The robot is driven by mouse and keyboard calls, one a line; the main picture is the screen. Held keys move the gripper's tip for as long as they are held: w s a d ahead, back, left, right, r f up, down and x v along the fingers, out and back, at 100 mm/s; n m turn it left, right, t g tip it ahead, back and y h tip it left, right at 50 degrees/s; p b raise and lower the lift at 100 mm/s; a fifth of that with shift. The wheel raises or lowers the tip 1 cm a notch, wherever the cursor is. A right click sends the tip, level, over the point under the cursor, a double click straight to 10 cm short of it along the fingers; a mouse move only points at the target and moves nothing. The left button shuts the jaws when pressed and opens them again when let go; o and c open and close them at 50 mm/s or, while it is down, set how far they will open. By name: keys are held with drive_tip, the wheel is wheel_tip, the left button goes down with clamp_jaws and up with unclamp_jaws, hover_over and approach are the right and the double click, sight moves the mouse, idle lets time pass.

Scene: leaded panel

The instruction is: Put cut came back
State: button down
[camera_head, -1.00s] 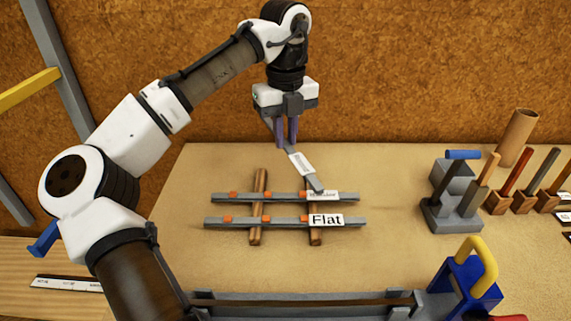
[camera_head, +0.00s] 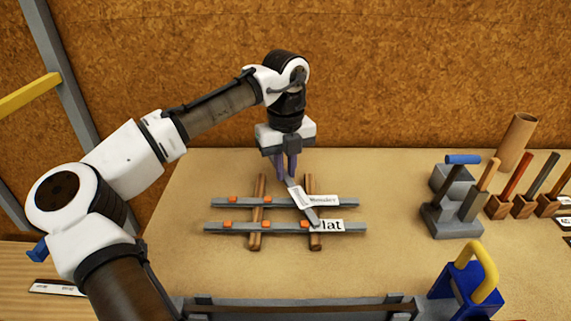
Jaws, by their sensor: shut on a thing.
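My gripper (camera_head: 288,172) is shut on a grey strip (camera_head: 310,213) that bears a white label too small to read. The strip slants down to the right, over or against the two strips on the rack; I cannot tell if it touches them. The upper grey strip (camera_head: 222,202) and lower grey strip (camera_head: 280,227) lie across two wooden bars (camera_head: 256,240), with orange marks along them. The lower strip's label, partly covered by the held strip, shows "lat" (camera_head: 333,226). The upper strip's label (camera_head: 322,201) is blurred and also partly covered.
A grey block with a blue-handled tool (camera_head: 450,215) stands at the right, beside several upright tools in wooden holders (camera_head: 522,207) and a brown tube (camera_head: 517,140). A blue clamp with a yellow handle (camera_head: 470,275) and a long grey bar (camera_head: 300,309) are in front. The board's left side is clear.

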sight(285, 175)
drive_tip(key=shift+f, duration=0.1)
drive_tip(key=c, duration=1.4)
unclamp_jaws()
wheel_tip(285, 175, up, 13)
drive_tip(key=shift+p, duration=0.35)
drive_tip(key=shift+f, duration=0.15)
